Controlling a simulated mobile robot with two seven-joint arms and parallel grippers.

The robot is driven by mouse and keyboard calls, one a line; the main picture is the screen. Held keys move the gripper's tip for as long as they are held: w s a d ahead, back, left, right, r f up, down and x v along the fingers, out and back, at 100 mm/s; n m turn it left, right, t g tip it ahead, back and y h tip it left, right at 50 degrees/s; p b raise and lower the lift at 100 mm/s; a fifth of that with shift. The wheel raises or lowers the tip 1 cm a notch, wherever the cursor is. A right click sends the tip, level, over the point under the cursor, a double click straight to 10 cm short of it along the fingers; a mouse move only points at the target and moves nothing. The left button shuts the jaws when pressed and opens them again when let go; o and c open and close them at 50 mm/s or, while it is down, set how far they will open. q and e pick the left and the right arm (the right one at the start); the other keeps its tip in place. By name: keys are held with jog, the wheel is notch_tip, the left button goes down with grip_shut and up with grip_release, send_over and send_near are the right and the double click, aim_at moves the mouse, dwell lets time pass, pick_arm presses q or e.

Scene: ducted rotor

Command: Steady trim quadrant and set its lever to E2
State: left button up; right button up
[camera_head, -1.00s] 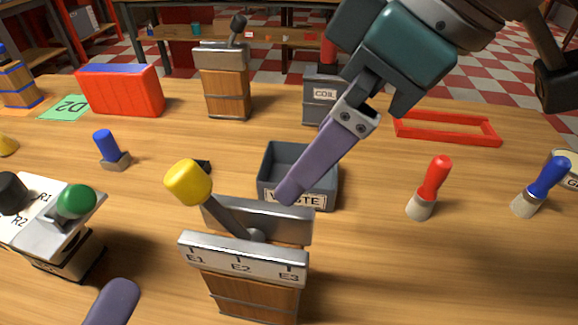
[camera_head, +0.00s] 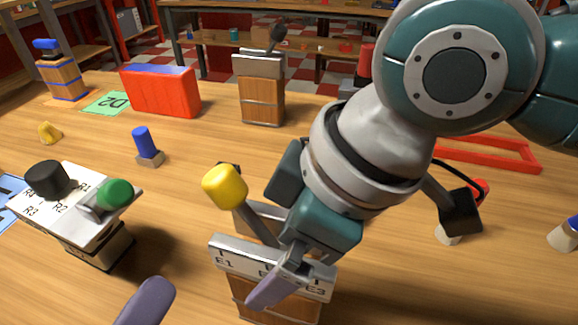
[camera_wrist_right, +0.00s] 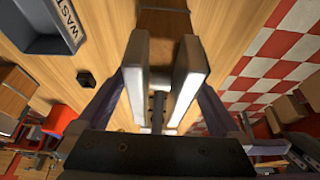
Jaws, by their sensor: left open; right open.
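The trim quadrant (camera_head: 226,256) is a wooden block with metal plates marked E1 to E3, in the front middle of the head view. Its yellow-knobbed lever (camera_head: 225,186) leans left, toward the E1 side. My right gripper (camera_head: 275,281) is open and low over the quadrant's right part. One purple finger crosses the front plate, partly covering its E2 and E3 marks. The other finger is hidden there. In the right wrist view two pale bars lie between purple fingers; contact cannot be told. My left gripper (camera_head: 147,302) shows one purple finger at the bottom edge, left of the quadrant, apart from it.
A selector with a green knob (camera_head: 114,194) and R marks stands left. A blue-topped peg (camera_head: 142,142) and red box (camera_head: 160,90) stand behind. Another lever block (camera_head: 262,95) stands farther back. The waste bin (camera_wrist_right: 45,35) shows in the right wrist view. My right arm covers much of the right.

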jog(key=shift+f, duration=0.15)
jog(key=shift+c, duration=0.4)
grip_shut()
dwell(0.4)
dwell(0.9)
